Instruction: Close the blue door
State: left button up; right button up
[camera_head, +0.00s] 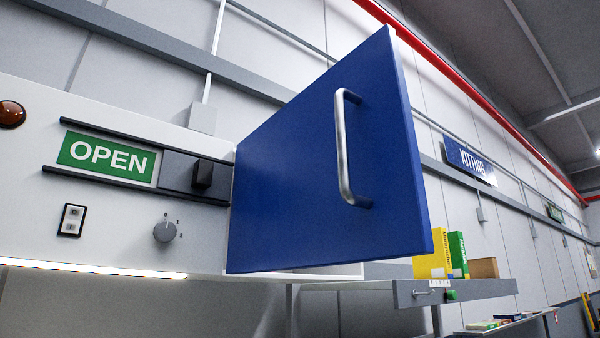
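The blue door (290,165) stands swung open, its outer face turned toward me and its free edge at the right. It is hinged at its left edge, beside a white panel (110,215). A silver bar handle (343,150) is mounted upright near the door's free edge. Nothing touches the door or the handle. The opening behind the door is hidden. Neither of my grippers shows in the head view.
The panel carries a green OPEN sign (107,157) with a dark slider (202,173), a rotary knob (165,231), a rocker switch (71,220) and a red lamp (11,114). A grey shelf with a drawer (470,290) holds yellow and green boxes (430,258) at the right.

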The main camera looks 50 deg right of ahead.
aim_at(335, 176)
jog(key=z, duration=1.45)
